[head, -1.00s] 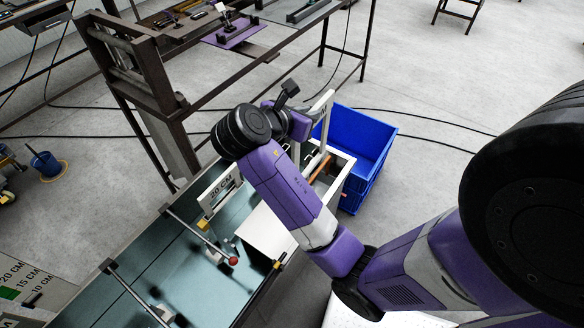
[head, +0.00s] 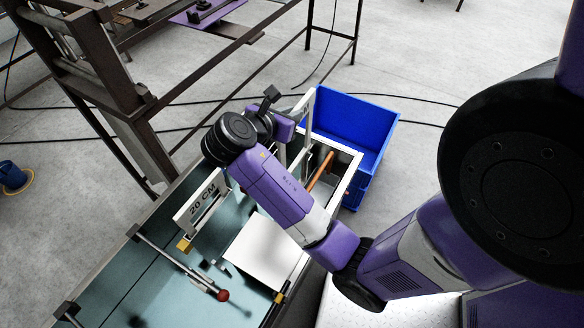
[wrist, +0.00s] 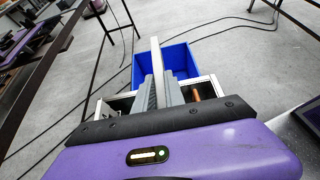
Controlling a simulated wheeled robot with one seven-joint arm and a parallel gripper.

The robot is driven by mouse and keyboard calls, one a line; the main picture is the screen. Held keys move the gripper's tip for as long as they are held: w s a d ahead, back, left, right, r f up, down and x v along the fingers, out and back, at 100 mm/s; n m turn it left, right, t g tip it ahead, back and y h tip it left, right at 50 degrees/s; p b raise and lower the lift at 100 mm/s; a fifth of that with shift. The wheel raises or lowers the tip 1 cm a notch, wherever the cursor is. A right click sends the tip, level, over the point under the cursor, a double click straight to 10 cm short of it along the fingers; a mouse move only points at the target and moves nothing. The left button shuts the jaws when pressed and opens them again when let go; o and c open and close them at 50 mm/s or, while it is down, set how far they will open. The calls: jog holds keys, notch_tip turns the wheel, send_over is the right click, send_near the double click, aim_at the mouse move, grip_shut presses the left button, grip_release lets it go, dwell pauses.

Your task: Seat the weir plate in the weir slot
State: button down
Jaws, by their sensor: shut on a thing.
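My gripper (wrist: 159,84) is shut on a thin pale plate, apparently the weir plate (wrist: 155,55), seen edge-on between the grey fingers in the wrist view. In the head view the pale upright plate (head: 308,108) shows behind my purple wrist, over the far end of the tank. A white plate marked 20 CM (head: 203,199) stands across the long teal tank (head: 115,270), to the left of my forearm. I cannot make out the weir slot, or whether the held plate touches the tank.
A blue crate (head: 352,125) stands beyond the tank's far end, near a copper-coloured rod (head: 321,171). A bar with a red knob (head: 223,295) crosses the tank. A white panel (head: 262,250) lies near my forearm. A dark frame (head: 85,60) rises at the left.

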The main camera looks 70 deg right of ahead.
aim_at(292, 155)
notch_tip(292, 155, down, 16)
jog(key=shift+f+b, duration=0.25)
jog(key=shift+b, duration=0.75)
jog(key=c, duration=1.4)
grip_release()
jog(key=v, duration=1.2)
jog(key=shift+p, duration=0.35)
jog(key=shift+f, duration=0.1)
